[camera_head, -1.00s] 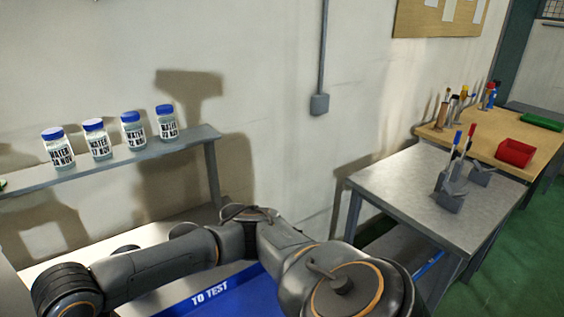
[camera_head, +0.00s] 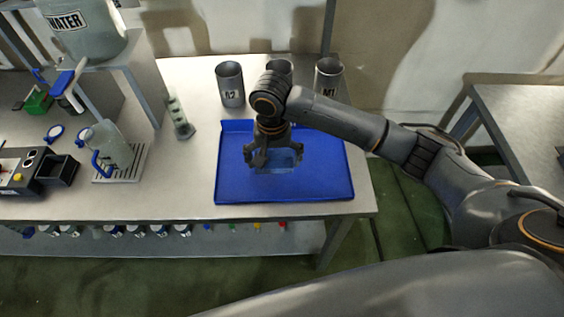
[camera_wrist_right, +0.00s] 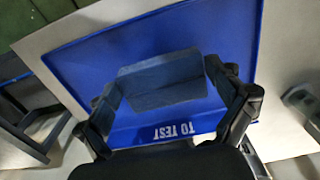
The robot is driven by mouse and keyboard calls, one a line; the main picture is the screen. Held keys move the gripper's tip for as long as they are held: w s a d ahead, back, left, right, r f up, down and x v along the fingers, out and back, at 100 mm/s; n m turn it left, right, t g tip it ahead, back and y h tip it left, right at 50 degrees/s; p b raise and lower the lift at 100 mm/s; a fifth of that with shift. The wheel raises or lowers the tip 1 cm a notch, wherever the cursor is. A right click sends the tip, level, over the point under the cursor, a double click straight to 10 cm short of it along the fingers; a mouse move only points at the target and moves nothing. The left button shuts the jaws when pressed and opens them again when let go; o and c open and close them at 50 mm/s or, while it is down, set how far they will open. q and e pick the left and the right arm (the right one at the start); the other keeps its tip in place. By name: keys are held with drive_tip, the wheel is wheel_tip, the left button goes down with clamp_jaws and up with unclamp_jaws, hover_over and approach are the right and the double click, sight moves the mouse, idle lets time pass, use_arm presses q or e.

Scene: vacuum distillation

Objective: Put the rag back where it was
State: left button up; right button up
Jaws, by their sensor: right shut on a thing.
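The rag (camera_wrist_right: 163,82) is a blue-grey folded cloth. In the right wrist view it sits between the two fingers of my right gripper (camera_wrist_right: 170,100), which is shut on it. In the head view the rag (camera_head: 284,160) shows between the fingers of my right gripper (camera_head: 272,165), over the blue "TO TEST" tray (camera_head: 320,188). I cannot tell whether the rag touches the tray floor. My left gripper is not in view.
Several metal cups, including one marked A2 (camera_head: 230,85), stand behind the tray. The steel table (camera_head: 180,200) is bare left of the tray.

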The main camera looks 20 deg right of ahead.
sight(280, 154)
drive_tip(key=f, duration=0.1)
drive_tip(key=w+d+f, duration=0.2)
drive_tip(key=shift+f, duration=0.25)
drive_tip(key=shift+d+f, duration=0.1)
drive_tip(key=shift+f, duration=0.1)
drive_tip(key=f, duration=0.1)
drive_tip(key=f+p, duration=0.1)
drive_tip(key=f, duration=0.1)
drive_tip(key=shift+w+d+f, duration=0.1)
drive_tip(key=shift+w+d, duration=0.05)
drive_tip(key=shift+w, duration=0.05)
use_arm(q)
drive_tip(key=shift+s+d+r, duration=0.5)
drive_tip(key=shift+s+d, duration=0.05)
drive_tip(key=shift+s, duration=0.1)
use_arm(e)
drive_tip(key=shift+f, duration=0.2)
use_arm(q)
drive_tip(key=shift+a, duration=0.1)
use_arm(e)
drive_tip(key=shift+f, duration=0.15)
drive_tip(key=o, duration=0.8)
drive_tip(key=shift+c, duration=0.2)
use_arm(q)
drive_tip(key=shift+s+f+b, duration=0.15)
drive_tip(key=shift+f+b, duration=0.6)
drive_tip(key=shift+b, duration=0.05)
use_arm(e)
wheel_tip(280, 154, up, 12)
drive_tip(key=shift+r, duration=0.2)
